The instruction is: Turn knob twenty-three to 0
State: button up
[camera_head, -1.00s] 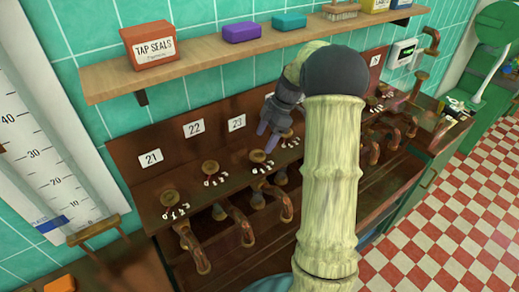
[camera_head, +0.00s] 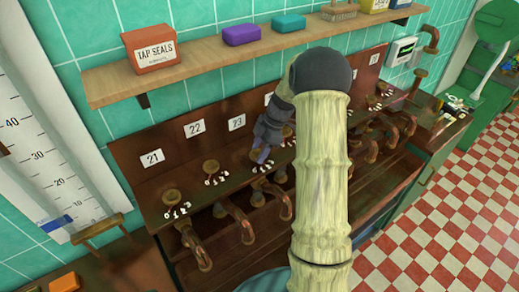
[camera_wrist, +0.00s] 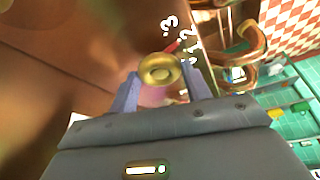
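The plate reading 23 (camera_head: 237,122) is on the copper back panel. Its knob is mostly hidden by my gripper (camera_head: 262,155) in the head view. In the wrist view, the round brass knob (camera_wrist: 160,70) sits between the tips of my gripper (camera_wrist: 158,78). The fingers are apart, one on each side of the knob, with a slim gap at the left; I cannot tell if the right finger touches. A red pointer (camera_wrist: 174,46) extends from the knob toward the white marks, near 2 and 3. The 0 mark is not clear there.
Knobs under plates 21 (camera_head: 172,196) and 22 (camera_head: 211,167) stand to the left. Bent copper taps (camera_head: 240,222) stick out in front of the knobs. A wooden shelf (camera_head: 195,72) with boxes hangs above. My arm covers the middle of the bench.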

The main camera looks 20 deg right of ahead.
jog(key=shift+f+m+b, duration=0.1)
jog(key=shift+m+b, duration=0.2)
jog(key=shift+b, duration=0.35)
jog(key=shift+f+m+t+b, duration=0.1)
jog(key=shift+m+t+b, duration=0.4)
jog(key=shift+m+b, duration=0.55)
jog(key=m+t+b, duration=0.1)
jog(key=m+b, duration=0.2)
jog(key=b, duration=0.1)
jog(key=shift+s+h, duration=0.15)
jog(key=shift+h, duration=0.25)
jog(key=m+t+b, duration=0.1)
jog(key=m+b, duration=0.1)
jog(key=m, duration=0.1)
jog(key=shift+s+a+h, duration=0.1)
jog(key=shift+a+h, duration=0.05)
jog(key=shift+h, duration=0.25)
jog(key=shift+r+m+t+h+b, duration=0.15)
jog(key=shift+m+h+b, duration=0.15)
jog(key=shift+m, duration=0.5)
jog(key=shift+r+m+t+h+b, duration=0.1)
jog(key=shift+m+t+h+b, duration=0.1)
jog(key=shift+m+b, duration=0.4)
jog(key=shift+m, duration=0.35)
jog(key=o, duration=1)
